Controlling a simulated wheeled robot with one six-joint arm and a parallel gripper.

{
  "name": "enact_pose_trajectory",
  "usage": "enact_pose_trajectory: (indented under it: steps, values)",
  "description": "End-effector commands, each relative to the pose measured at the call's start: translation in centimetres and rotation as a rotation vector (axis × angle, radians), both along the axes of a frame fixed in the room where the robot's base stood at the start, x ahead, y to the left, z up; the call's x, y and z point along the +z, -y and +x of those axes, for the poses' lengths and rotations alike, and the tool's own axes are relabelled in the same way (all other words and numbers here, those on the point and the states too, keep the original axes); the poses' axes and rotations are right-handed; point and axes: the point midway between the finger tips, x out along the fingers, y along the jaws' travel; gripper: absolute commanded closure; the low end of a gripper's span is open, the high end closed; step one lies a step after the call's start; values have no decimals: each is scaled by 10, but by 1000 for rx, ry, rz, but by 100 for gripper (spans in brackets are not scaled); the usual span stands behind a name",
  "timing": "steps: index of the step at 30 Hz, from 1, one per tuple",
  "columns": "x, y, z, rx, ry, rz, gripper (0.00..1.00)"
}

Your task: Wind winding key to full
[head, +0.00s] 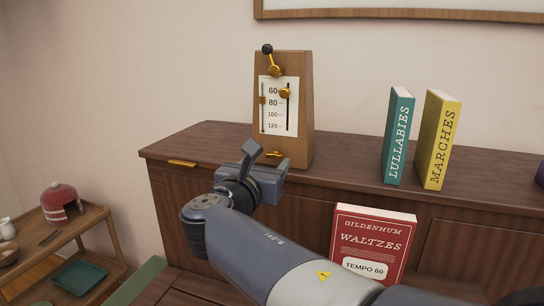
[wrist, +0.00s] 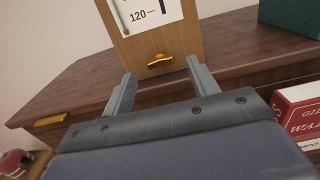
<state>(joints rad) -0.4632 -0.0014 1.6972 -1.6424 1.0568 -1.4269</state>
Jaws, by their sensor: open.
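The brass winding key (head: 274,154) sits low on the front of a wooden metronome (head: 303,134). In the wrist view the winding key (wrist: 158,60) lies flat across the wooden front (wrist: 190,45), just beyond and between my fingertips. My gripper (head: 262,160) is open and empty, in front of the metronome's base; it also shows in the wrist view (wrist: 158,72). The fingers are apart from the key. The metronome's white scale (head: 272,105) reads 60 to 120. A brass arm with a black knob (head: 267,49) stands at its top.
The metronome stands on a dark wooden cabinet (head: 345,160). Green (head: 398,140) and yellow (head: 440,140) books stand to its right. A red book (head: 372,245) marked "TEMPO 60" stands lower, in front. A wooden cart (head: 95,220) is at the left. The cabinet top between metronome and books is clear.

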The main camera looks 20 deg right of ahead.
Motion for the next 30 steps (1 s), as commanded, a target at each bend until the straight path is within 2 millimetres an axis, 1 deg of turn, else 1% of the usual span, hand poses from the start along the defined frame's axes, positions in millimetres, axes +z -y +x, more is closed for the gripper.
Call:
enact_pose_trajectory:
  steps: [1, 4, 9, 20, 30]
  values:
    - [0, 6, 7, -5, -2, -1, 44]
    - [0, 13, 18, -4, -1, 0, 44]
    - [0, 20, 29, -1, 0, 0, 44]
    - [0, 21, 31, 0, -1, 1, 44]
    - [0, 21, 31, 0, 0, 0, 72]
